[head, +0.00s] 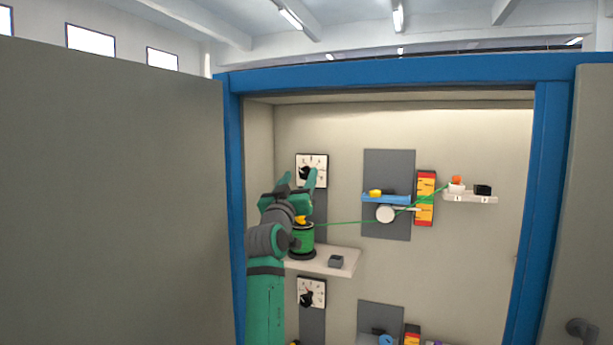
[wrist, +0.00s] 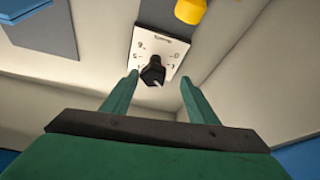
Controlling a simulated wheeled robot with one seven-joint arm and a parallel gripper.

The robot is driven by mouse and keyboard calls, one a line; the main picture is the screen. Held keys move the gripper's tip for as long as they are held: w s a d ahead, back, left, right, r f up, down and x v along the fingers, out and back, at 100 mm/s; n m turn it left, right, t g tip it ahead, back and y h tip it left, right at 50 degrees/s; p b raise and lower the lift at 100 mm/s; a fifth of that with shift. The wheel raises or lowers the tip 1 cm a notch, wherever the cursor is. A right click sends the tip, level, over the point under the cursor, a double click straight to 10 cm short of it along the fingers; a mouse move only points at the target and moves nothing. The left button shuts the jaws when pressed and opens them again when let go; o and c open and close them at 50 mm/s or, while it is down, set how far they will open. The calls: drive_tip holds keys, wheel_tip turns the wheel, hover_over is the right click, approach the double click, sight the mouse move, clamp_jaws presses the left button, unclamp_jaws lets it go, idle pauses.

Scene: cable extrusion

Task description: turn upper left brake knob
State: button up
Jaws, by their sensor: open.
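The upper left brake knob (head: 304,172) is a small black knob on a white dial plate (head: 318,160), high on the cabinet's left side. In the wrist view the knob (wrist: 153,70) has a pale pointer mark and sits on its dial plate (wrist: 172,50). My gripper (head: 299,178) is green, open and empty, raised in front of the dial. In the wrist view my gripper's fingertips (wrist: 159,77) appear on either side of the knob, with gaps showing. I cannot tell how far the fingertips are from the plate.
A green cable spool (head: 303,240) stands on a white shelf (head: 350,258) below, beside my arm. A green cable runs right past a white pulley (head: 385,214). A second dial (head: 312,292) is lower down. Blue cabinet posts (head: 232,200) and an open grey door (head: 110,190) bound the left.

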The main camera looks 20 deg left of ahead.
sight(305, 175)
drive_tip(key=shift+w+d+r, duration=0.15)
drive_tip(key=shift+w+d, duration=0.15)
drive_tip(key=shift+w, duration=0.5)
drive_tip(key=shift+w+d+r, duration=0.15)
drive_tip(key=shift+w+d, duration=0.15)
drive_tip(key=shift+w, duration=0.6)
drive_tip(key=c, duration=0.3)
drive_tip(key=shift+d, duration=0.2)
drive_tip(key=c, duration=0.7)
drive_tip(key=shift+d+h, duration=0.4)
drive_tip(key=shift+d, duration=0.1)
drive_tip(key=shift+c, duration=0.2)
drive_tip(key=shift+s+a, duration=0.25)
drive_tip(key=shift+a, duration=0.55)
